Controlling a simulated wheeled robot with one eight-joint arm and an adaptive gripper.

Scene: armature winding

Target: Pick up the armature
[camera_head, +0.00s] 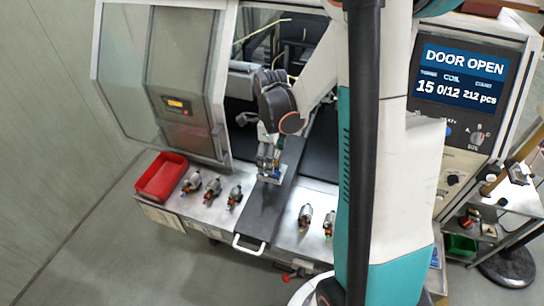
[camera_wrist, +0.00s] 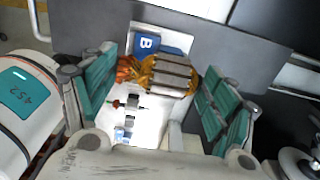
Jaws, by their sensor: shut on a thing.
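In the wrist view, the armature (camera_wrist: 168,75) lies crosswise between the two teal finger pads of my gripper (camera_wrist: 158,95). It has a grey slotted core with orange-copper windings. My gripper is shut on it, with the pads at its two ends. A white piece with a blue label "B" (camera_wrist: 146,43) shows behind it. In the head view, my gripper (camera_head: 268,165) is above the dark slide plate (camera_head: 262,215); the held armature is hard to make out there. More armatures (camera_head: 212,188) stand on the metal shelf left of the plate, and others (camera_head: 305,216) to its right.
A red bin (camera_head: 162,176) sits at the shelf's left end. The machine door (camera_head: 180,85) is at left, beside the dark opening. The screen (camera_head: 462,75) reads "DOOR OPEN". A white handle (camera_head: 249,245) is at the plate's front. My arm hides part of the right side.

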